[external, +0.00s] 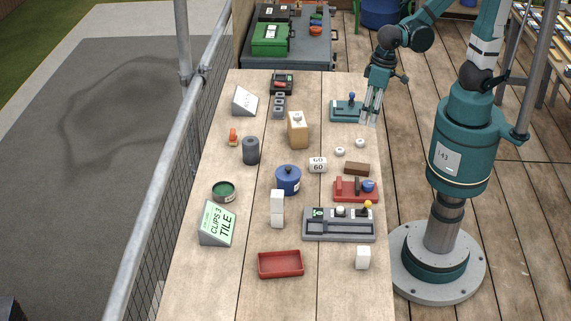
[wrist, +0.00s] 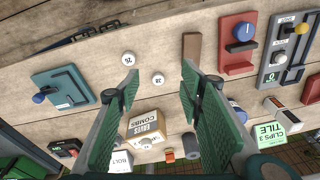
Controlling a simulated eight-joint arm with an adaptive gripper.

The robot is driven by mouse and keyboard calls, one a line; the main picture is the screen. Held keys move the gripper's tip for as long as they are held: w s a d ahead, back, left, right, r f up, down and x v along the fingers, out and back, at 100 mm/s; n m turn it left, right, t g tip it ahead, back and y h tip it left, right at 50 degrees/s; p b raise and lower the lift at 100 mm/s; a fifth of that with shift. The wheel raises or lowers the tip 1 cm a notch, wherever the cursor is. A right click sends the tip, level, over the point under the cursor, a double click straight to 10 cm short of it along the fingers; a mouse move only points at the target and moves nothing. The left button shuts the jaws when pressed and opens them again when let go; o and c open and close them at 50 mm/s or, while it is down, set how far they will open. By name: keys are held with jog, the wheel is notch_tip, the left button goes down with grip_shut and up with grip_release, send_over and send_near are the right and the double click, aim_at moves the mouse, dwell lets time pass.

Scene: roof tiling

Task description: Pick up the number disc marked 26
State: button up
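In the wrist view one disc (wrist: 128,59) appears marked 26, and the other disc (wrist: 158,79) appears marked 28; the digits are small. In the external view the 26 disc looks to be the right one (external: 359,143) and the other disc (external: 339,152) lies to its left; no digits are readable there. My gripper (external: 370,122) is open and empty, pointing down above the bench near the teal switch board. In the wrist view the 26 disc shows just above the left fingertip, and the 28 disc shows between the fingers.
A teal board with a blue-knobbed lever (external: 347,109) stands beyond the discs.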

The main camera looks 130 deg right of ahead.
aim_at(354, 142)
jog(key=shift+s+d+f+m+g+y, duration=0.15)
jog(key=shift+s+d+f+m+g, duration=0.3)
jog(key=shift+d+f+m, duration=0.65)
jog(key=shift+s+d+f+m+g+y, duration=0.3)
jog(key=shift+s+d+f+m, duration=0.35)
jog(key=shift+d+f, duration=0.8)
jog(key=shift+s+d+f+m+g+y, duration=0.1)
jog(key=shift+s+d+f+m+g, duration=0.35)
jog(key=shift+d+f+m, duration=0.85)
jog(key=shift+a+f+n+b, duration=0.3)
jog(key=shift+a+n, duration=0.05)
jog(key=shift+s+f, duration=0.1)
jog(key=shift+f, duration=1.1)
jog(key=shift+f, duration=0.1)
jog(key=shift+s+a+f+b, duration=0.15)
jog(key=shift+f+b, duration=0.3)
jog(key=shift+f, duration=0.8)
jog(key=shift+s+d+f+b, duration=0.15)
jog(key=shift+f+b, duration=0.3)
jog(key=shift+f, duration=0.8)
jog(key=shift+a, duration=0.1)
jog(key=c, duration=0.8)
